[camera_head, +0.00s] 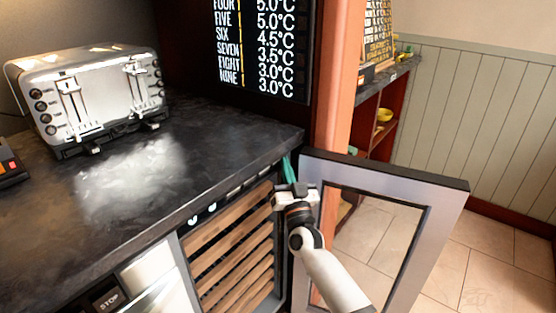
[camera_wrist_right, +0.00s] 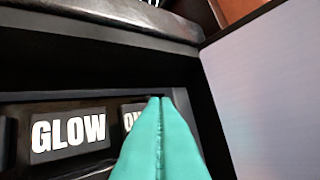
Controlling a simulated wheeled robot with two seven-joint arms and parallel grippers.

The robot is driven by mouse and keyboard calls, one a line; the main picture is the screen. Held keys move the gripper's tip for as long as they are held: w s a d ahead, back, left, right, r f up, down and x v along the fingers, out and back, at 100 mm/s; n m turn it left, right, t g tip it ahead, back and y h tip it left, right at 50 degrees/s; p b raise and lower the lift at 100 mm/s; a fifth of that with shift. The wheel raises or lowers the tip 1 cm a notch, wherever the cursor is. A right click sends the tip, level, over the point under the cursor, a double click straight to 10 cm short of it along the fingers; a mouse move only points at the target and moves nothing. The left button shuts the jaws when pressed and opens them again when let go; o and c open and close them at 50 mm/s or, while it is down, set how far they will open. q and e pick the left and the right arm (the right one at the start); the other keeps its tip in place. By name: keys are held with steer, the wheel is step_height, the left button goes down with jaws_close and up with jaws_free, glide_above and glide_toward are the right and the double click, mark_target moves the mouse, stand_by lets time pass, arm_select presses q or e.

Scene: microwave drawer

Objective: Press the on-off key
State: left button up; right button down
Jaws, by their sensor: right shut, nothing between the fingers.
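In the right wrist view, a dark key (camera_wrist_right: 132,116) with white letters starting "O" shows behind my fingers. The rest of its label is hidden, and it is likely the on-off key. My right gripper (camera_wrist_right: 157,99) has its teal fingers shut together, with nothing between them. Their tips overlap the key's right part in the picture; I cannot tell whether they touch it. In the head view my right gripper (camera_head: 288,168) is at the right end of the panel strip under the counter edge. My left gripper is not in view.
A GLOW key (camera_wrist_right: 69,134) sits left of that key. The cabinet with wooden slats (camera_head: 235,262) has its framed door (camera_head: 385,176) swung open, beside my right arm. The dark countertop (camera_head: 215,150) overhangs the panel and carries a toaster (camera_head: 95,95). A STOP key (camera_head: 107,299) is lower left.

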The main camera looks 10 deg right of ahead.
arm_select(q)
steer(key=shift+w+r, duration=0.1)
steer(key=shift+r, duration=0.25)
arm_select(e)
steer(key=shift+w, duration=0.15)
